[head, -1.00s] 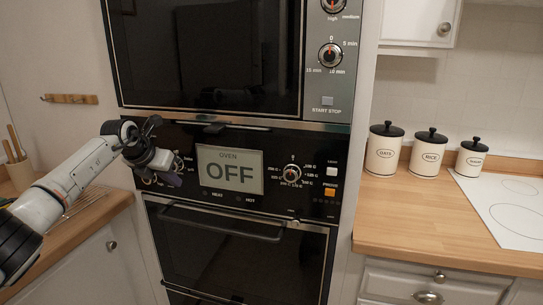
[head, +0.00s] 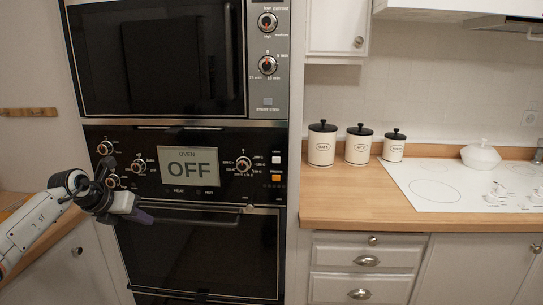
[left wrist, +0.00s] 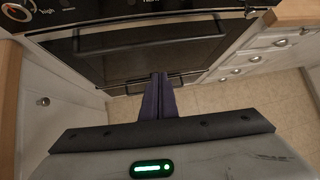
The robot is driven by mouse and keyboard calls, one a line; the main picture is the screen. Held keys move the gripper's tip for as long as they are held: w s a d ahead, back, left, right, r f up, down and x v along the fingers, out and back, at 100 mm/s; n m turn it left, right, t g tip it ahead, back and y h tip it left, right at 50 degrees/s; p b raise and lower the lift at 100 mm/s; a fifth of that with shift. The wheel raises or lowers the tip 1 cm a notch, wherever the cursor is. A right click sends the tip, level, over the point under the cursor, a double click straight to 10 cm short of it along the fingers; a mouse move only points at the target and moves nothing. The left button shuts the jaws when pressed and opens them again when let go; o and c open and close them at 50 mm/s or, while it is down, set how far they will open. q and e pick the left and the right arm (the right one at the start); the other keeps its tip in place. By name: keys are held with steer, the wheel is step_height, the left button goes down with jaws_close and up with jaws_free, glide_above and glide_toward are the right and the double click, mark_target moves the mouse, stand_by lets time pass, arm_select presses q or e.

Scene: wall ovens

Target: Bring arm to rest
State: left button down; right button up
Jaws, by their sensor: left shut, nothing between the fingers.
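My left gripper (head: 143,216) comes in from the left in the head view, in front of the wall oven's lower door. Its purple fingers are shut with nothing between them. In the left wrist view the closed fingers (left wrist: 157,97) point toward the oven door handle (left wrist: 150,41), and they appear apart from it. The oven (head: 200,240) has its door closed, and its display (head: 190,168) reads OFF. My right gripper is in neither view.
A microwave (head: 160,60) is built in above the oven. On the right is a wooden counter (head: 340,207) with three lidded canisters, a white hob (head: 435,190) and a white lidded pot (head: 481,156). Closed drawers (head: 365,262) are below. The floor (left wrist: 240,90) looks clear.

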arm_select(q)
steer(key=s+d+f+n+t+h, duration=0.2)
steer(key=s+d+f+n+h, duration=0.15)
steer(key=d, duration=0.45)
steer(key=s+d+f+n+t+h, duration=0.1)
steer(key=s+d+f+n+h, duration=0.15)
steer(key=s+d+f, duration=0.45)
steer(key=s+d+f+n+t+h, duration=0.2)
steer(key=s+d+n, duration=0.15)
steer(key=d, duration=0.65)
steer(key=s+a+f+n+g+y, duration=0.1)
steer(key=s+a+f+n+y, duration=0.1)
steer(key=s+f+n, duration=0.4)
steer(key=s+a+f+n+g+y, duration=0.2)
steer(key=s+f+n, duration=0.5)
steer(key=s+n, duration=0.4)
steer(key=s+a+f+n+g+y, duration=0.1)
steer(key=s+a+f+n+y, duration=0.2)
steer(key=s, duration=1.2)
step_height(320, 180, down, 3)
steer(key=n+y, duration=0.1)
steer(key=n, duration=0.4)
steer(key=shift+s+f+n, duration=0.15)
steer(key=shift+s+n, duration=0.2)
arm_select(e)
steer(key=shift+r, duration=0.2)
